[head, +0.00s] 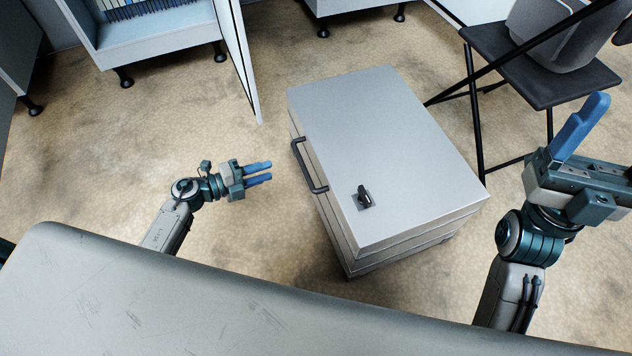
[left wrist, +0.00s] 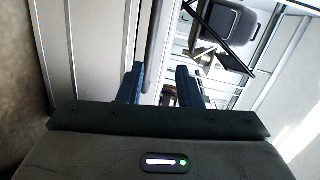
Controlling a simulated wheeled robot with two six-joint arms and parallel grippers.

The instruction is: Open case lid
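The case (head: 395,150) is a light grey box on the floor in the middle of the head view, with its lid closed. A dark handle (head: 306,168) runs along the lid's left edge, and a small black latch (head: 364,197) sits on top near the front corner. My left gripper (head: 270,172) is open and empty, left of the handle and apart from it. In the left wrist view its blue fingers (left wrist: 160,82) are parted, with a pale panelled surface to their left. My right gripper (head: 580,125) is raised at the right; its finger gap is hard to make out.
A black folding chair (head: 540,70) with a grey item on it stands behind the case on the right. An open cabinet (head: 155,40) stands at the back left. A grey surface edge (head: 200,300) crosses the foreground.

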